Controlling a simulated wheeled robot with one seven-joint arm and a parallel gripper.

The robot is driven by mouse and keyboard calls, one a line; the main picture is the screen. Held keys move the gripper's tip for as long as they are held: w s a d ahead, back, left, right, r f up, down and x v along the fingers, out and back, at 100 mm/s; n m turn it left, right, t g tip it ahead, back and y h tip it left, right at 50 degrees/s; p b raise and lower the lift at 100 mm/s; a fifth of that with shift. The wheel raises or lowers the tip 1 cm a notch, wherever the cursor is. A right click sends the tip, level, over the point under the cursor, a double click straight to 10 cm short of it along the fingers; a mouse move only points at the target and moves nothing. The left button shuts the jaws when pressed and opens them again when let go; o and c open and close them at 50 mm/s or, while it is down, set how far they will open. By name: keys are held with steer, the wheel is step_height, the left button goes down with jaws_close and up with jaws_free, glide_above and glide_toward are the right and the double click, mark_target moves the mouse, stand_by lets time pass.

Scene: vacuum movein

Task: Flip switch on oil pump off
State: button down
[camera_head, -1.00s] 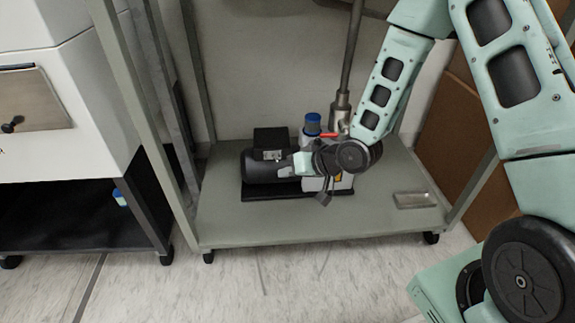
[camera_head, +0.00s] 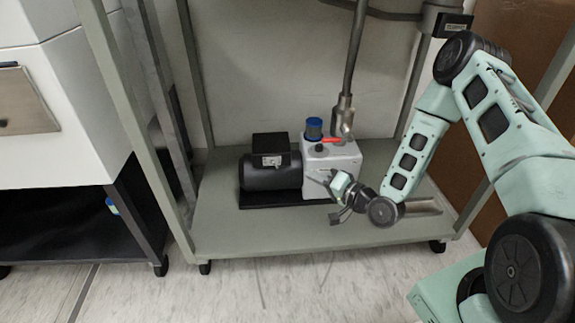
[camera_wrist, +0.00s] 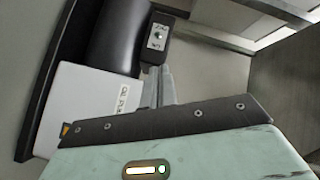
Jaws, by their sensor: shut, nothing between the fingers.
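The oil pump stands on the lower cart shelf (camera_head: 260,236), with a black motor (camera_head: 262,177) and a white pump body (camera_head: 345,158). The switch (camera_head: 271,160) sits on a small plate on the front of the black box above the motor. In the wrist view the switch plate (camera_wrist: 157,38) shows lettering and a small toggle; I cannot tell its position. My gripper (camera_head: 322,178) is shut and empty, in front of the white body, right of and below the switch.
A blue cap (camera_head: 314,128) and a red lever (camera_head: 331,140) top the pump, beside a vertical metal pipe (camera_head: 351,75). Cart posts stand left and right. The front shelf edge is clear.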

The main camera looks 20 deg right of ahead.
mark_target(275, 165)
steer(key=b+x, duration=0.4)
steer(key=x, duration=0.5)
steer(key=shift+w+f, duration=0.1)
steer(key=shift+w, duration=0.05)
steer(key=shift+w+a+b, duration=0.2)
steer(key=shift+w+b, duration=0.1)
steer(key=shift+a, duration=0.1)
